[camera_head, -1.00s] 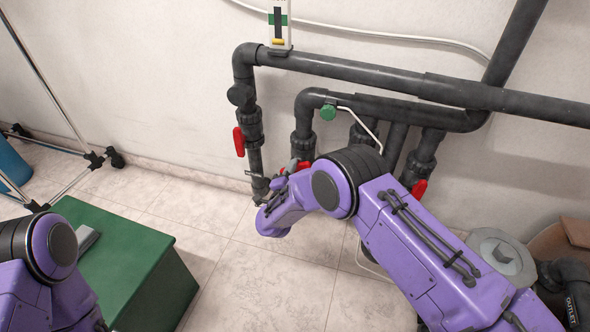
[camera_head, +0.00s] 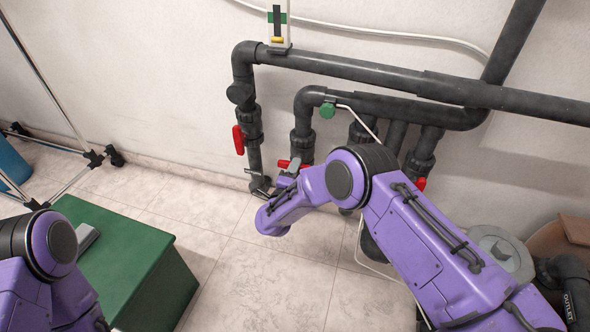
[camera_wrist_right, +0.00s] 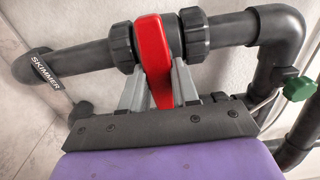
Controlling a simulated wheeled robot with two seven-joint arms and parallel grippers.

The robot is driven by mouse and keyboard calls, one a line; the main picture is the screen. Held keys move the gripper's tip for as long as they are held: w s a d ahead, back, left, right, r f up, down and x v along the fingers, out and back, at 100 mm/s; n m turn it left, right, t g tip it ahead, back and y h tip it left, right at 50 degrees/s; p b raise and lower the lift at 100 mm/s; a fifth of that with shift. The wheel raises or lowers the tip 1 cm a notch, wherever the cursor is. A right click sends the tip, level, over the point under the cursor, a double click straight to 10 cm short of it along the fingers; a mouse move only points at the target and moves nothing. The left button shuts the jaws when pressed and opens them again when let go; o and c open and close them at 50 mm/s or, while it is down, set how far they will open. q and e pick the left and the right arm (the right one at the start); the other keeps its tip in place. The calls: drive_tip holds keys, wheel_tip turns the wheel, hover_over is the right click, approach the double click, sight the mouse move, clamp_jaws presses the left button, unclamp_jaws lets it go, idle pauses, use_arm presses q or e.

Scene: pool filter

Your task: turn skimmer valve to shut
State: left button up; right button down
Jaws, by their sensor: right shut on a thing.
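The skimmer valve is on a dark grey vertical pipe in the head view, second from the left. Its red handle (camera_head: 283,163) shows beside my right gripper (camera_head: 290,169). In the right wrist view, the red handle (camera_wrist_right: 153,55) stands between the two grey fingers of my right gripper (camera_wrist_right: 158,88), which is shut on it. The handle lies across the pipe there. A tag reading SKIMMER (camera_wrist_right: 45,69) hangs on the same pipe. My left arm shows at the lower left of the head view, but its gripper is out of view.
Another red-handled valve (camera_head: 239,140) is on the pipe to the left. A green knob (camera_head: 327,110) sits just right of the skimmer pipe. A green box (camera_head: 130,260) stands on the floor at lower left. Tiled floor (camera_head: 265,285) between box and arm is clear.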

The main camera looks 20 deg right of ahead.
drive_tip(key=shift+w+d+r, duration=0.1)
drive_tip(key=shift+w+r, duration=0.05)
drive_tip(key=c, duration=0.8)
unclamp_jaws()
drive_tip(key=shift+c, duration=0.2)
drive_tip(key=p+v, duration=0.3)
drive_tip(key=v, duration=0.7)
